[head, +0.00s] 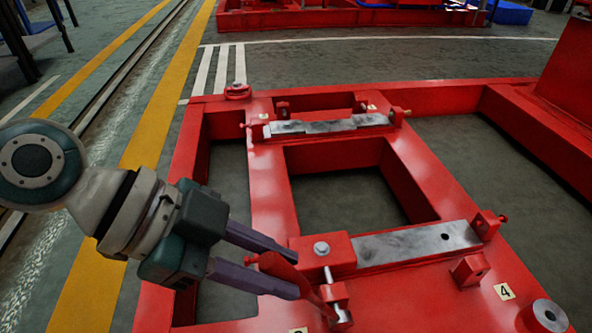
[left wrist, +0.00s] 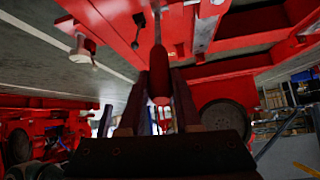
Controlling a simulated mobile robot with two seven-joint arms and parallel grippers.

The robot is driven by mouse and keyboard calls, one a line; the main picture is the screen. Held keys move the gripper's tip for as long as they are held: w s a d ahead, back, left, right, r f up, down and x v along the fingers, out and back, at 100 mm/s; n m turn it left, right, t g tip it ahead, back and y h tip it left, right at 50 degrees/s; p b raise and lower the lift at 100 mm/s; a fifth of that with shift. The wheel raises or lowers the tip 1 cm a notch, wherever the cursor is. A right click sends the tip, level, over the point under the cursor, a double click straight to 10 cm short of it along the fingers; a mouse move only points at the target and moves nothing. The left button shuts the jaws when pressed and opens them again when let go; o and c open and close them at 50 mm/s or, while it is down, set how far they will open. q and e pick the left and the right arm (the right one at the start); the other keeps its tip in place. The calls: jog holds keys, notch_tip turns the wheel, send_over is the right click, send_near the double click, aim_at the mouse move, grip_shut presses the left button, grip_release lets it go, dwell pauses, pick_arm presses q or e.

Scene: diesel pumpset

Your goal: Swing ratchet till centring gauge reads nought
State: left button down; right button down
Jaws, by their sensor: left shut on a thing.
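My left gripper (head: 290,274) comes in from the left over the red base frame (head: 266,181). It is shut on the red handle of the ratchet (head: 277,266), which slants down to a bolt at the frame's near side. In the left wrist view the ratchet's red grip (left wrist: 159,72) sits between the fingers, with its thin shank running up to the frame. A red block with a bolt head (head: 322,248) stands just right of the fingertips, at the end of a bare metal pad. I cannot make out a centring gauge or its reading. My right gripper is not in view.
A second metal pad (head: 330,126) lies across the far side of the frame, with red lugs and screws at its ends. A number 4 tag (head: 504,291) and a round boss (head: 549,316) are at the near right. Open floor lies left, with a yellow line (head: 163,110).

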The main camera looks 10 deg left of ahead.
pick_arm(q)
jog(key=shift+a, duration=0.15)
dwell(0.3)
jog(key=c, duration=0.6)
grip_release()
jog(key=shift+f, duration=0.1)
jog(key=p+v, duration=0.4)
jog(key=v, duration=0.6)
jog(key=shift+p, duration=0.35)
jog(key=shift+f, duration=0.1)
